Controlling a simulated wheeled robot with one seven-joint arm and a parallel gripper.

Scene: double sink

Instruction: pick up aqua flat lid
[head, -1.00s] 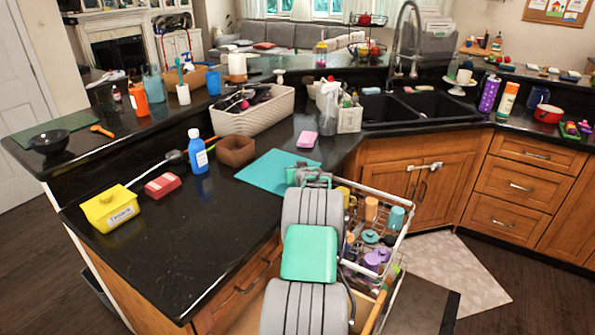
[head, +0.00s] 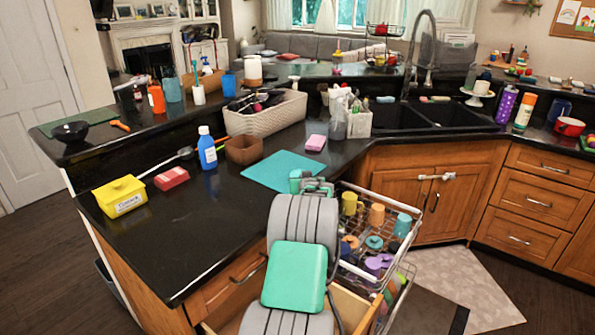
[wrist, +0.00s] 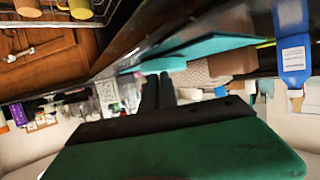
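A flat round aqua piece that looks like a lid (head: 374,242) lies in the wire dish rack, among cups and small coloured pieces; it is small in the head view. A larger flat aqua sheet (head: 282,171) lies on the black counter; it also shows in the wrist view (wrist: 205,47). My gripper's end is beyond my grey arm, beside the sheet's right corner, and mostly hidden by the arm in the head view.
The wire rack (head: 372,278) stands right of my arm, near an open drawer. The counter front is clear.

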